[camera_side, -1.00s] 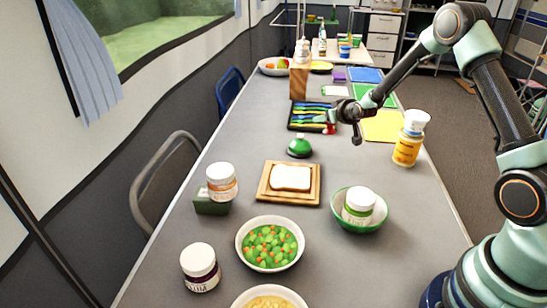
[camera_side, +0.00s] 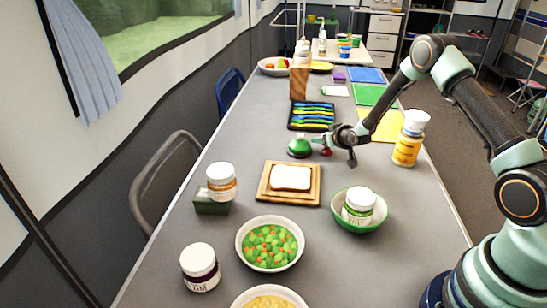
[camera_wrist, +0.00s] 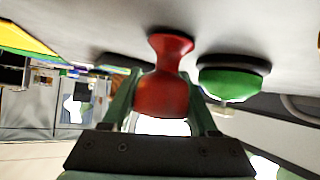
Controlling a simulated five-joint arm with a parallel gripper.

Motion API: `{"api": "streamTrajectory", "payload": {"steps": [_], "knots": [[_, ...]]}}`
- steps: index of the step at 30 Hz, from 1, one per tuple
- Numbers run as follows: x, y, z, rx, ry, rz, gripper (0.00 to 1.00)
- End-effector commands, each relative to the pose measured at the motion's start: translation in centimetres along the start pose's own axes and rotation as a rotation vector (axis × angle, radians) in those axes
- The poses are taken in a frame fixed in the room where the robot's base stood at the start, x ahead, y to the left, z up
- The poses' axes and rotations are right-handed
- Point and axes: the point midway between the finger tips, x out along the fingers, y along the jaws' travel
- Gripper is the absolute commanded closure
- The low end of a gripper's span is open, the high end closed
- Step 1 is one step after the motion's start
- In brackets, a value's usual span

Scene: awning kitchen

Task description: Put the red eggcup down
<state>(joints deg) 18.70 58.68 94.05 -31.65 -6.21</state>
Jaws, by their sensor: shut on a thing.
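The red eggcup (camera_wrist: 165,95) is between the two fingers of my gripper (camera_wrist: 161,76) in the wrist view, and the gripper is shut on it. In the side view the eggcup (camera_side: 327,151) is a small red spot beside my gripper (camera_side: 338,150), mostly hidden by it. It is low over the grey table, just right of a green rounded object (camera_side: 299,146). I cannot tell whether its foot touches the table. The green object also shows close beside the eggcup in the wrist view (camera_wrist: 232,82).
A cutlery tray (camera_side: 311,116) lies behind, and a wooden board (camera_side: 290,197) with bread is in front. A yellow jar (camera_side: 408,140) stands to the right near a yellow sheet (camera_side: 380,127). A green bowl (camera_side: 343,223) holds a jar.

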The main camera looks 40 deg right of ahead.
Motion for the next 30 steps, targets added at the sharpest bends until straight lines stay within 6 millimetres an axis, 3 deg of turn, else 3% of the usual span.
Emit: {"api": "streamTrajectory", "payload": {"steps": [2, 3, 5, 19, 30], "knots": [[0.1, 0.0, 0.2, 0.000, 0.000, 0.000, 0.97], [0.1, 0.0, 0.2, 0.000, -0.001, 0.000, 0.29], [0.1, 0.0, 0.2, 0.000, -0.001, 0.000, 0.11], [-0.6, 0.0, -0.1, 0.000, -0.001, 0.000, 0.11], [-6.0, 0.0, -0.2, 0.000, 0.001, 0.000, 0.11]]}}
